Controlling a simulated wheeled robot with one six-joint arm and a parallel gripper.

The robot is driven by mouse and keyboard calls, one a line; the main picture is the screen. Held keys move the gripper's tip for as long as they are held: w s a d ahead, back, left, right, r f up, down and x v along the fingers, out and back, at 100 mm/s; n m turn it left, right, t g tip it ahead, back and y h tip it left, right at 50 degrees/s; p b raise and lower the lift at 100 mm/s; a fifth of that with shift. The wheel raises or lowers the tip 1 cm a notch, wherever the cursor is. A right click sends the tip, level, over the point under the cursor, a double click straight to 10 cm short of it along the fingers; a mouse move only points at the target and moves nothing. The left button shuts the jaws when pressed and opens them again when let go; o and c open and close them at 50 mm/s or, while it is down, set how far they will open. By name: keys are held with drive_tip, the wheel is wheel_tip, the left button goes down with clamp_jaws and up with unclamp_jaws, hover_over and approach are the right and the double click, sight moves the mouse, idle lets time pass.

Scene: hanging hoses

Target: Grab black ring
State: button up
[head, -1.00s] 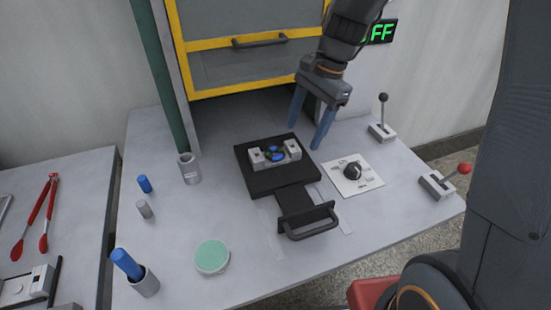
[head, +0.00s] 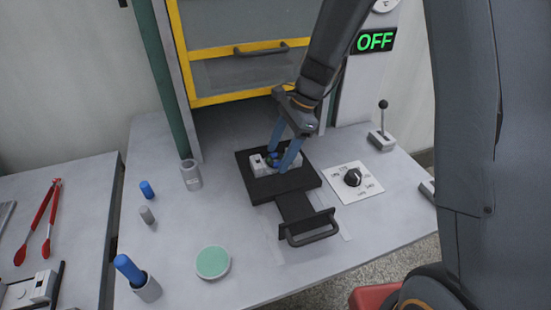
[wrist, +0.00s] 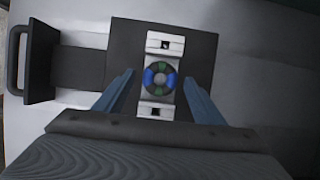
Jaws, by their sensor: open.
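The black ring (wrist: 159,67) lies flat in a light grey holder (wrist: 165,41), with blue and green patches around it, in the wrist view. The holder sits on a black sliding plate (head: 304,187) with a handle at the front. My gripper (head: 279,160) is open, its two blue fingers pointing down over the holder in the head view. In the wrist view the fingers (wrist: 159,88) stand on either side of the holder, and the ring shows between them. In the head view the fingers partly hide the ring. I cannot tell whether the fingertips touch anything.
A dial panel (head: 353,182) is right of the plate, and a lever (head: 382,128) stands behind it. A yellow-framed cabinet door (head: 238,55) rises behind. Blue and grey cylinders and a green disc (head: 213,262) are at left and front.

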drive_tip(key=c, duration=1.1)
